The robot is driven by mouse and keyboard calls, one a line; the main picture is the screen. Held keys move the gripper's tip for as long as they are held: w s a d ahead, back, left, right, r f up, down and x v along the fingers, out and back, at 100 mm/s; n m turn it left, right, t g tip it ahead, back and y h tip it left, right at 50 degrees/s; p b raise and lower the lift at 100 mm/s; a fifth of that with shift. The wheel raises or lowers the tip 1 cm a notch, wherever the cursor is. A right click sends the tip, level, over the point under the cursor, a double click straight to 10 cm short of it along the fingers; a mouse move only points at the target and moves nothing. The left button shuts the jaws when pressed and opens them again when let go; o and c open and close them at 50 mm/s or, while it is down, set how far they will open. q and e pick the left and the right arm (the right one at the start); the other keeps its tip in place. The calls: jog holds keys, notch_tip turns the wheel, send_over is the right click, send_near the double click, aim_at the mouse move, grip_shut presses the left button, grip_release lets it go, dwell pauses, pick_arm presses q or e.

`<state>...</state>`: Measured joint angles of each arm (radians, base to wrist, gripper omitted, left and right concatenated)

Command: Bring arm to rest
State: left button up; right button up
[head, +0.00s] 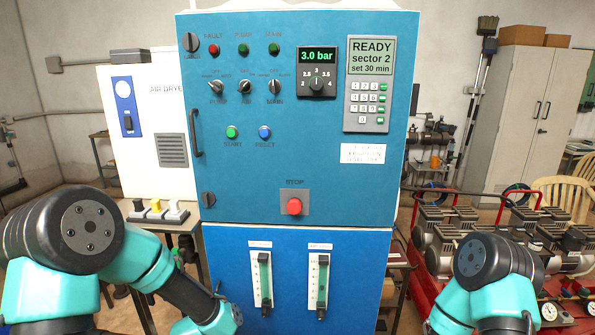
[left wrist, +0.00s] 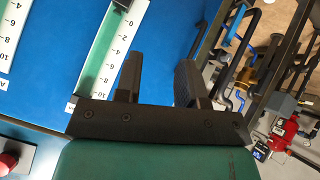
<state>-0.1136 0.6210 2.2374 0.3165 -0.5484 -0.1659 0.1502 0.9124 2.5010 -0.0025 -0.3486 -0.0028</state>
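My left arm (head: 150,265) comes in from the left in the head view and bends down toward the lower blue cabinet; its gripper does not show there. In the left wrist view my left gripper (left wrist: 158,70) has its two black fingers apart with nothing between them. It is in front of the lower blue panel (left wrist: 60,100), near a flow gauge (left wrist: 108,45). My right arm (head: 490,265) is folded at the lower right of the head view, and its gripper is out of view.
The blue control cabinet (head: 260,180) has a display reading READY (head: 371,55), a pressure dial (head: 316,83) and a red STOP button (head: 294,206). Two flow gauges (head: 264,280) are below. Red-framed compressors (head: 520,235) stand right; a white air dryer (head: 150,130) stands left.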

pick_arm(q)
jog(key=s+a+f+g+h, duration=0.1)
jog(key=s+f+g, duration=0.7)
jog(key=s+f, duration=1.1)
jog(key=s+a, duration=0.1)
jog(key=s, duration=0.2)
jog(key=shift+s+a+f+m+g+h, duration=0.15)
jog(key=shift+s+f+m+g+h, duration=0.15)
jog(key=shift+s+h, duration=0.1)
